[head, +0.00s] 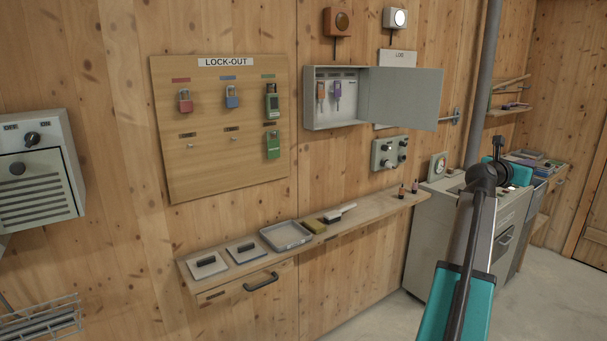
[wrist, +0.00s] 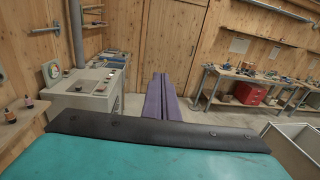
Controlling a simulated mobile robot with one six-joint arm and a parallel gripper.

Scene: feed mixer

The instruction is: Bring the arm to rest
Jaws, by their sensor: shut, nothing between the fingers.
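My arm shows at the right of the head view, with a teal and grey link rising from the bottom edge to a dark joint. A teal part of it shows behind that joint; the fingers cannot be made out there. In the wrist view my gripper (wrist: 160,78) has two long purple fingers side by side, shut and empty. They point out over the floor toward a wooden door, touching nothing that I can see. The teal housing and its black edge fill the bottom of that view and hide what lies below.
A wall shelf (head: 338,228) holds a grey tray (head: 286,236) and small items. The lock-out board (head: 220,130) and an open key cabinet (head: 335,98) hang above. A grey cabinet (head: 440,235) stands near my arm. A workbench (wrist: 255,80) stands right in the wrist view.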

